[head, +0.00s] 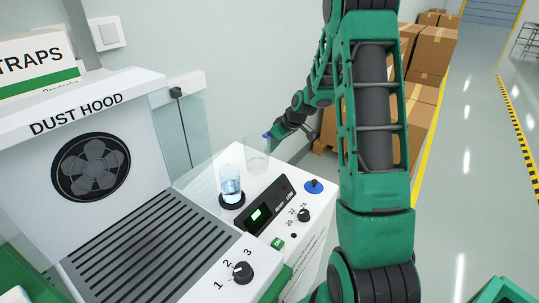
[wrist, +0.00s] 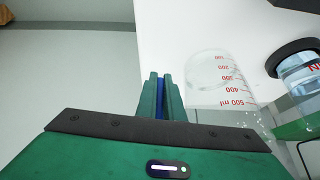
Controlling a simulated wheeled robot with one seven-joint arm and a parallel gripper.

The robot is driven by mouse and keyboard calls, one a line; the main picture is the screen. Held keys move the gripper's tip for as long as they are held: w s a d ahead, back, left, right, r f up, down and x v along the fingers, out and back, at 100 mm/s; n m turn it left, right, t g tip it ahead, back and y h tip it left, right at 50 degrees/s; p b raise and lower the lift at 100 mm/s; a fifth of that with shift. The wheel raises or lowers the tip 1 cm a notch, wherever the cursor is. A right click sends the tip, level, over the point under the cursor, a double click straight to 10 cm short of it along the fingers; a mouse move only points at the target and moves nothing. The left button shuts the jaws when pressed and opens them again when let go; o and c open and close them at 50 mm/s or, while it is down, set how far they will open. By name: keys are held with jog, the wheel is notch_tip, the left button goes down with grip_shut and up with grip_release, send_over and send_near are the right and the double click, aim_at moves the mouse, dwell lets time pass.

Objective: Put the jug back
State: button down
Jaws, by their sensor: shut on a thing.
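The jug is clear, with red volume marks. In the head view the jug (head: 257,154) looks upright at the far edge of the white machine top. In the wrist view the jug (wrist: 215,85) is just right of my fingers. My gripper (head: 272,137) is shut on a blue part at the jug's side, apparently its handle. In the wrist view the fingers of my gripper (wrist: 160,88) have this blue strip between them. I cannot tell whether the jug's base touches the surface.
A glass of bluish liquid (head: 231,186) stands on a dark round plate, close to the jug. A dust hood (head: 90,150) is left; cardboard boxes (head: 432,50) are behind.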

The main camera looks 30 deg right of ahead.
jog(key=shift+f, duration=1.1)
jog(key=shift+f, duration=0.1)
jog(key=c, duration=1.9)
grip_release()
jog(key=v, duration=1.1)
jog(key=s+a+r+m+g, duration=0.2)
jog(key=s+a+m, duration=0.1)
jog(key=s, duration=0.9)
jog(key=s+a+r+m+g+h, duration=0.1)
jog(key=s+a+r+m, duration=0.1)
jog(key=s, duration=1.1)
jog(key=s+a+r+m+g+h, duration=0.1)
jog(key=s+m, duration=0.4)
jog(key=s, duration=0.7)
notch_tip(320, 180, up, 2)
jog(key=a+g, duration=0.1)
jog(key=a, duration=0.1)
jog(key=shift+s+a+g, duration=0.25)
jog(key=shift+a+g, duration=0.05)
jog(key=shift+a, duration=0.05)
